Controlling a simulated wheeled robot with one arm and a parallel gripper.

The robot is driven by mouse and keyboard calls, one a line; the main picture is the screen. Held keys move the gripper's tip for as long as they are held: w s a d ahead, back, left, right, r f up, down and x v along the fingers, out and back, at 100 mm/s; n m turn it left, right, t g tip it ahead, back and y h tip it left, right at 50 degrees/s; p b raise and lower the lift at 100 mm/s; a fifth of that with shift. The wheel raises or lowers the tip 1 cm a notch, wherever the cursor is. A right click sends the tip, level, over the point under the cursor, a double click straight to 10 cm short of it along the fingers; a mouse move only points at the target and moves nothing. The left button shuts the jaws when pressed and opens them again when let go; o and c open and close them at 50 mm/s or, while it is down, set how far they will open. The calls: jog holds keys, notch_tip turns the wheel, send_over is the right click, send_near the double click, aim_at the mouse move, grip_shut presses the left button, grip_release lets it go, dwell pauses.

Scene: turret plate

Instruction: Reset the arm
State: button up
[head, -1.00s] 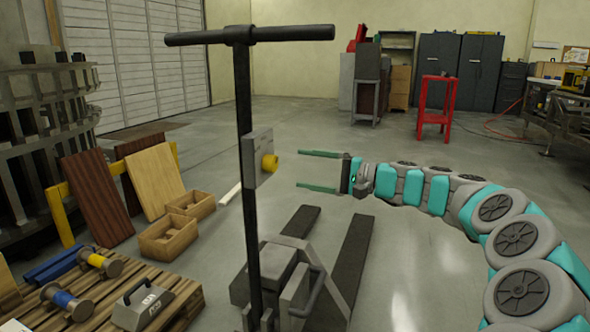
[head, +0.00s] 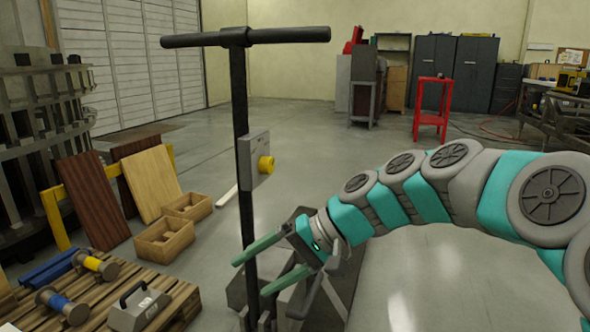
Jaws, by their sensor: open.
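My gripper (head: 250,271) is at the lower middle of the head view, with two green fingers spread apart and nothing between them. It points left and slightly down, in front of the black post of a pallet jack (head: 243,130). My arm arches in from the right edge. The upper finger crosses the post in the picture; I cannot tell whether they touch. A grey plate with a yellow knob (head: 265,165) is fixed to the post above my gripper. The jack's lower body is partly hidden behind my gripper.
A wooden pallet (head: 185,300) at lower left bears spools and a grey handled block (head: 139,307). Wooden boxes (head: 165,238) and leaning boards (head: 152,183) stand behind it. A red stool (head: 432,108) stands far back. Open floor lies behind the post.

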jog(key=s+d+f+h, duration=0.5)
jog(key=s+d+f, duration=0.3)
jog(key=s+d, duration=0.2)
jog(key=s+d+f+g+h, duration=0.1)
jog(key=s+d+f+h, duration=0.4)
jog(key=s, duration=0.9)
jog(key=d+f, duration=0.3)
jog(key=d, duration=0.2)
jog(key=shift+d+f+g+h, duration=0.15)
jog(key=shift+d+g+h, duration=0.15)
jog(key=shift+d+h, duration=0.1)
jog(key=shift+s+a, duration=0.1)
dwell(0.6)
